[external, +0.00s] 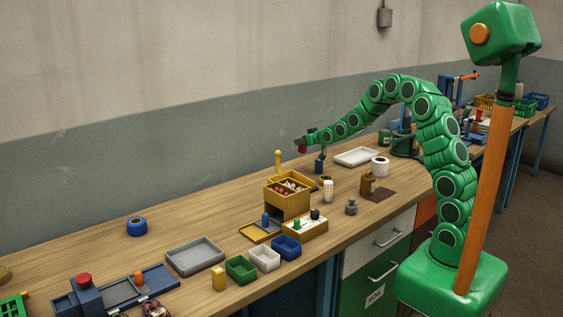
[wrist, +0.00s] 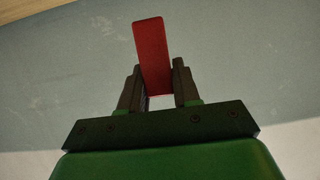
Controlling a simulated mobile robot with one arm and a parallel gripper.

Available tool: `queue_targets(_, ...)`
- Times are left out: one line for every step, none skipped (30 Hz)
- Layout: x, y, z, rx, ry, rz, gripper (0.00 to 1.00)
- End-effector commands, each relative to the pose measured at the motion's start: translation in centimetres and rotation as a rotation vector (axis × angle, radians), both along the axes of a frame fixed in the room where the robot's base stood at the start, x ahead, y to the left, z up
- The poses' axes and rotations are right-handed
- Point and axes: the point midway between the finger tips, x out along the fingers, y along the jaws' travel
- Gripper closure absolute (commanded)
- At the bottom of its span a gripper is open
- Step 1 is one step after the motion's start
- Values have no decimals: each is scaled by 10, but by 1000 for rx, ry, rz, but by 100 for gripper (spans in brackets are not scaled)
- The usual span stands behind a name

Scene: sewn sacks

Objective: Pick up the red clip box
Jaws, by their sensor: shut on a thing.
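The red clip box (wrist: 151,50) shows in the wrist view as a flat red block, standing out from between the two dark fingers. In the external view my gripper (external: 301,142) is at the end of the green arm, above the far side of the bench. The red clip box (external: 302,150) is a small dark red patch there, held up clear of the bench top.
Below my gripper stand a yellow peg (external: 278,162), a blue bottle (external: 320,165) and a yellow box (external: 287,203) with small things in it. A white tray (external: 356,156) and a white roll (external: 380,166) are to the right. The bench's back left is mostly clear.

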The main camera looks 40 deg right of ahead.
Motion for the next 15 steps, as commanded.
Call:
queue_targets(-8,0,4,0,0,0,98)
queue_targets(-12,1,5,0,1,0,98)
queue_targets(-17,2,6,0,3,1,98)
queue_targets(-22,2,8,-1,4,1,98)
queue_targets(-26,3,9,-1,4,1,98)
queue_targets(-32,3,12,-1,4,1,98)
queue_targets(-35,3,15,-1,2,0,98)
queue_targets(-39,3,17,-1,2,0,98)
queue_targets(-44,4,19,-1,1,-1,98)
queue_targets(-48,4,21,-2,1,1,98)
queue_targets(-51,5,22,-2,2,1,98)
queue_targets(-56,5,23,-2,3,1,98)
queue_targets(-59,6,24,-2,3,2,98)
queue_targets(-63,6,26,-2,3,2,98)
queue_targets(-66,6,28,-2,2,1,98)
